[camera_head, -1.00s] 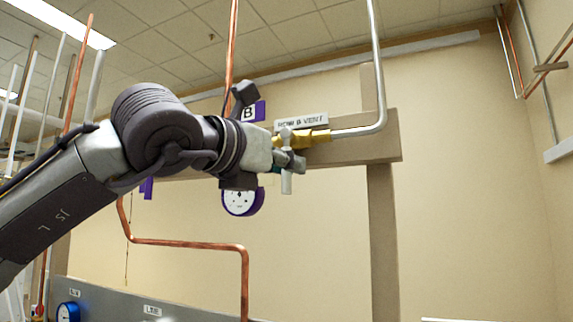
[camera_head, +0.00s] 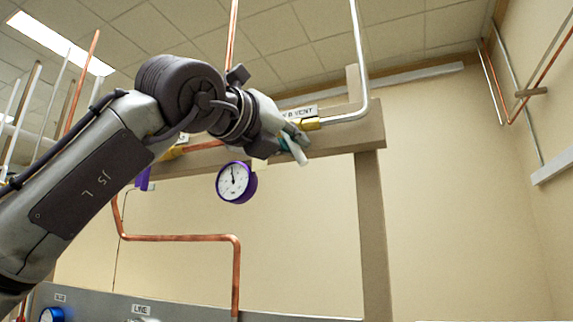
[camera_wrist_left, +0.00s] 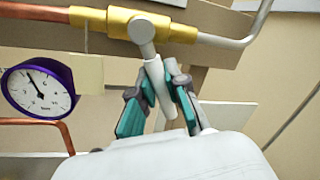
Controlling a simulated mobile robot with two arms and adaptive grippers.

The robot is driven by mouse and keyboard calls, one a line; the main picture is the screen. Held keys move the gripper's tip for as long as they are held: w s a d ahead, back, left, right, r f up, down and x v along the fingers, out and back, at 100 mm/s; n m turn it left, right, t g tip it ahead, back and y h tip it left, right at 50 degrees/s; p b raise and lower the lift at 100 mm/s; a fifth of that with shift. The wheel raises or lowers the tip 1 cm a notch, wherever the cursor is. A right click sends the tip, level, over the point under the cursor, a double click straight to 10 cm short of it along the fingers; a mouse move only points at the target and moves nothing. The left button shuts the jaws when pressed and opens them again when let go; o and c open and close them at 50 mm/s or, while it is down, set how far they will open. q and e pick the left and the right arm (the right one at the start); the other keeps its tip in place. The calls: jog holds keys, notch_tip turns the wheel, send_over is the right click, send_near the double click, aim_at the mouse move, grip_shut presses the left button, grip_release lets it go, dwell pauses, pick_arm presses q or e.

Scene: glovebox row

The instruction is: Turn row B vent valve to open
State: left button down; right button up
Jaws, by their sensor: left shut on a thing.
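The row B vent valve has a brass body (camera_wrist_left: 175,26) on the pipe, seen best in the left wrist view. Its light grey lever handle (camera_wrist_left: 182,95) hangs from a round hub in front of the brass. My left gripper (camera_wrist_left: 170,88) has its teal-padded fingers closed on the handle from both sides. In the head view my left gripper (camera_head: 288,140) hides most of the valve, and the handle (camera_head: 296,152) slants down to the right. The "ROW B VENT" label (camera_head: 303,112) is partly covered by the gripper. My right gripper is not in view.
A purple-rimmed gauge (camera_head: 234,182) hangs below and left of the valve. A copper pipe (camera_head: 180,238) bends below it. A silver pipe (camera_head: 362,60) rises right of the valve. The beige beam (camera_head: 350,138) backs the valve. The space to the right is open.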

pick_arm(q)
jog(key=shift+s+d+r+n+b, duration=0.1)
jog(key=shift+d+r+n+b, duration=0.15)
jog(key=shift+n+b, duration=0.5)
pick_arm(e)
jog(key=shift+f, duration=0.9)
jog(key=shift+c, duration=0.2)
